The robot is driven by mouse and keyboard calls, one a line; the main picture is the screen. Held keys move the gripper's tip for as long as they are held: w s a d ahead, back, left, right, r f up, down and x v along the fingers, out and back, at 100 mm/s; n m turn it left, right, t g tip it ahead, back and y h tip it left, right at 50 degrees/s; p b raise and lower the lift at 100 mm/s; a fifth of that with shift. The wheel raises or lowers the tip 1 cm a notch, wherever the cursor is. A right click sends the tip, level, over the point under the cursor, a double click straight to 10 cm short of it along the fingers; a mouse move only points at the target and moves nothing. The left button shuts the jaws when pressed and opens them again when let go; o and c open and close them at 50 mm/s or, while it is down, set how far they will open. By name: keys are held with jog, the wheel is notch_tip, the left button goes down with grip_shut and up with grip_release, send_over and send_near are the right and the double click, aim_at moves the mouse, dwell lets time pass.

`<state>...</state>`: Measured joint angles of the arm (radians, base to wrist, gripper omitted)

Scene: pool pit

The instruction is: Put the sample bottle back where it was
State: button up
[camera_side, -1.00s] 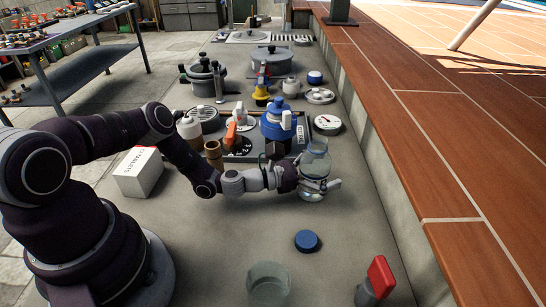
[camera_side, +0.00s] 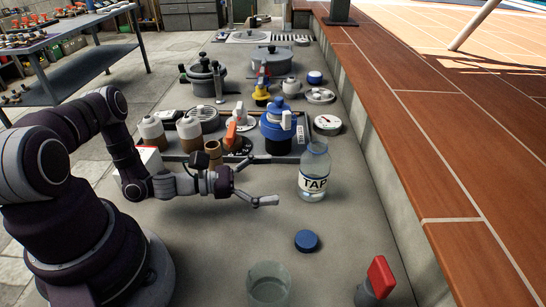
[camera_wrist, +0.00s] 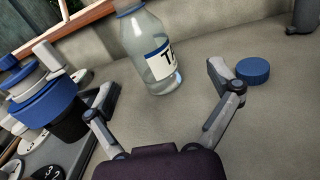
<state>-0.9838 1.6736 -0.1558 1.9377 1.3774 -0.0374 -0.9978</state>
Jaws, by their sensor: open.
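The sample bottle (camera_side: 314,172) is clear with a white and blue label reading TAP. A blue cap (camera_side: 307,240) lies flat on the floor in front of the bottle.
A blue-topped device (camera_side: 278,128) stands on a dark tray close behind the bottle's left. A glass beaker (camera_side: 268,285) and a red-handled valve (camera_side: 378,278) stand at the front. A raised brown tiled ledge (camera_side: 450,150) borders the right. Floor left of the cap is clear.

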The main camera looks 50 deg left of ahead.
jog(key=d+m+g, duration=0.1)
jog(key=m+g, duration=0.1)
jog(key=m, duration=0.1)
jog(key=s+d+r+m+g+h, duration=0.1)
jog(key=m+g, duration=0.1)
jog(key=m, duration=0.1)
jog(key=m+g, duration=0.2)
jog(key=m, duration=0.1)
jog(key=shift+s+d+r+m+h, duration=0.2)
jog(key=shift+d+r+m+h, duration=0.15)
jog(key=shift+d+m+h, duration=0.05)
jog(key=s+a+r+m+g+y, duration=0.1)
jog(key=s+a+r+m+y, duration=0.2)
jog(key=m, duration=0.6)
jog(key=s+a+r+m+g+y, duration=0.1)
jog(key=s+a+r+m+y, duration=0.2)
jog(key=s+r+m+y, duration=0.4)
notch_tip(320, 180, up, 5)
jog(key=shift+s+f+m+g+y, duration=0.1)
jog(key=shift+s+m+g+y, duration=0.25)
jog(key=shift+m+y, duration=0.65)
